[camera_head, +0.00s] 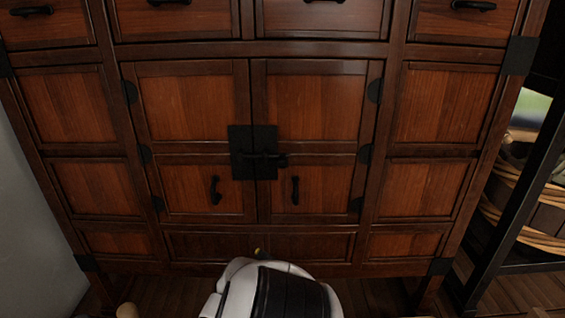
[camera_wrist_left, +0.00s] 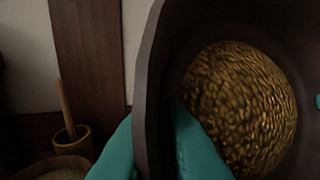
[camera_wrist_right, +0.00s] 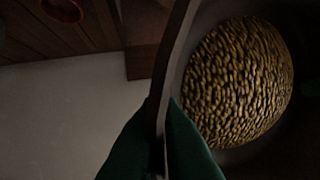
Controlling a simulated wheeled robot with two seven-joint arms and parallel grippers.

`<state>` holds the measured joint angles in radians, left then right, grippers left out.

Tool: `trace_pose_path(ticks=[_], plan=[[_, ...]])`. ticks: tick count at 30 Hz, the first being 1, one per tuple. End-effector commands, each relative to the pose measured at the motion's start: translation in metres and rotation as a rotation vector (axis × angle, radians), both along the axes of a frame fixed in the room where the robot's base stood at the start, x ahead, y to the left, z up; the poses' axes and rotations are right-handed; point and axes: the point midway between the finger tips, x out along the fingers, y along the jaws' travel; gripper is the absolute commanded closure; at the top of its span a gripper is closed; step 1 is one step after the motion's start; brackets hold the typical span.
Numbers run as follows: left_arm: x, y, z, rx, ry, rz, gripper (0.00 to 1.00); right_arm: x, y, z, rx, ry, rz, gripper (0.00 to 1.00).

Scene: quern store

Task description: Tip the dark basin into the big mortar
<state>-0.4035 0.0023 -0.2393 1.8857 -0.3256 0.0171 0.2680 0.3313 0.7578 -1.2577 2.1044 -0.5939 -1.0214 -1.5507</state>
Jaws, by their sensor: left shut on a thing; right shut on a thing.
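The dark basin (camera_wrist_left: 152,70) holds a heap of golden-brown grain (camera_wrist_left: 240,105); in the right wrist view the basin's rim (camera_wrist_right: 172,65) and grain (camera_wrist_right: 238,85) also show. My left gripper (camera_wrist_left: 160,135) is shut on the rim, one teal finger inside and one outside. My right gripper (camera_wrist_right: 162,130) is shut on another part of the rim in the same way. A wooden vessel with a stick standing in it (camera_wrist_left: 72,140) is at the lower left of the left wrist view; I cannot tell whether it is the big mortar. The head view shows neither basin nor grippers.
A wooden cabinet (camera_head: 320,110) with black fittings fills the head view. At right stands a dark rack (camera_head: 510,200) with a rope-bound tub (camera_head: 540,215). A round vessel (camera_wrist_left: 55,170) is partly seen at lower left. A reddish round object (camera_wrist_right: 62,8) lies on the wooden floor.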

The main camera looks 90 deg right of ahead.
Motion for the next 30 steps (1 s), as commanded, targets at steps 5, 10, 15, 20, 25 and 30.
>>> trace_pose_path(ticks=[5, 10, 15, 20, 25, 30], plan=[[0.000, 0.004, -0.001, 0.010, 0.001, 0.006, 1.00, 0.003, -0.004, 0.002, -0.007, -0.009, -0.011, 1.00], [0.000, 0.004, -0.001, 0.010, 0.001, 0.006, 1.00, 0.003, -0.004, 0.002, -0.006, -0.008, -0.010, 1.00], [0.000, 0.004, -0.001, 0.009, -0.003, 0.006, 1.00, 0.003, -0.004, 0.002, -0.007, -0.011, -0.010, 1.00], [-0.006, 0.004, 0.003, 0.008, -0.063, 0.008, 1.00, -0.005, -0.004, 0.004, -0.007, -0.070, -0.010, 1.00], [-0.013, 0.004, 0.008, 0.008, -0.138, 0.006, 1.00, -0.011, -0.004, 0.009, -0.006, -0.146, -0.011, 1.00], [-0.014, 0.004, 0.010, 0.008, -0.160, 0.006, 1.00, -0.012, -0.004, 0.012, -0.006, -0.169, -0.009, 1.00]])
